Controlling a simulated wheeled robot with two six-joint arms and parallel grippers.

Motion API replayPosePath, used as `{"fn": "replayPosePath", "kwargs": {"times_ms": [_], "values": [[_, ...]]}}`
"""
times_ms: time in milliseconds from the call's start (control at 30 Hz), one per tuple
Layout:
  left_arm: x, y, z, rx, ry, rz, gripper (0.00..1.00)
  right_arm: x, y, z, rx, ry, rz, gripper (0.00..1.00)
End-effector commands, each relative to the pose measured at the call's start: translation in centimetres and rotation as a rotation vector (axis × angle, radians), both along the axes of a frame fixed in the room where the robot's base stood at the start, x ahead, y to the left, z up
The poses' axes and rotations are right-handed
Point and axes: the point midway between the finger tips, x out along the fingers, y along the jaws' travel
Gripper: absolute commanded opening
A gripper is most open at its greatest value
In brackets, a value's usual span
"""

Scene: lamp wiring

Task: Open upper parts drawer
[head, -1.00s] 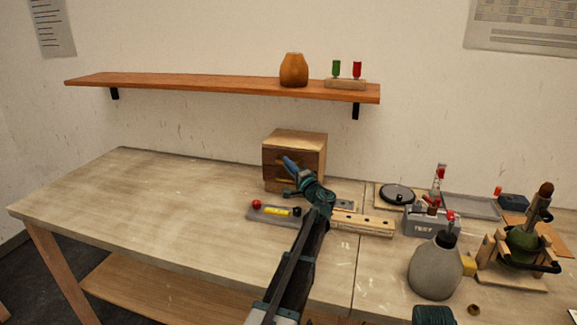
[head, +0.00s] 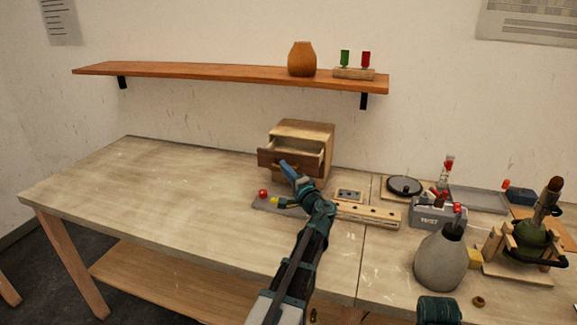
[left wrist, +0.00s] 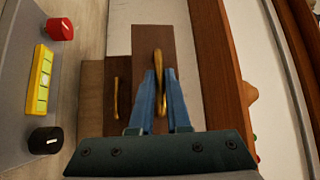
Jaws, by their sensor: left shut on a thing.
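The small wooden parts cabinet (head: 310,129) stands on the bench against the wall. Its upper drawer (head: 275,160) is pulled out toward me, and the open inside shows in the head view. My left gripper (head: 288,170) is at the drawer front. In the left wrist view my left gripper (left wrist: 161,92) has its blue fingers shut on the upper drawer's brass handle (left wrist: 158,62). The lower drawer's handle (left wrist: 116,98) shows beside it, on a front set farther back. My right gripper (head: 437,310) shows only in part at the bottom edge, its fingers out of view.
A grey panel (head: 262,203) with a red knob lies in front of the cabinet, partly behind my left arm. A wooden strip (head: 368,214), a tester box (head: 432,216) and a grey vase-shaped lamp base (head: 440,257) stand to the right. The bench's left side is clear.

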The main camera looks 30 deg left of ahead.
Motion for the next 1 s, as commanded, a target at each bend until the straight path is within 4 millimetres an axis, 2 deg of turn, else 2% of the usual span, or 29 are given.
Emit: {"fn": "replayPosePath", "kwargs": {"times_ms": [100,133,300,667,767,1000], "values": [[0.1,0.0,0.0,-0.001,0.000,-0.001,0.00,0.0,0.0,0.0,0.000,0.000,0.000,0.50],[0.1,0.0,0.0,-0.001,0.000,-0.001,0.17,0.0,0.0,0.0,0.000,0.000,0.000,0.50],[0.1,0.0,0.0,-0.001,0.001,-0.001,0.44,0.0,0.0,0.0,0.000,0.000,0.000,0.50],[-0.2,-0.5,-0.1,0.000,0.000,-0.001,0.44,0.0,0.0,-0.1,0.000,0.000,0.000,0.50],[-1.0,-1.7,-0.3,0.000,0.001,-0.004,0.44,0.0,0.0,-0.3,0.000,0.000,0.000,0.50],[-3.7,-6.1,-1.1,0.001,0.000,-0.005,0.44,0.0,0.0,-1.1,0.000,0.000,0.000,0.50]]}}
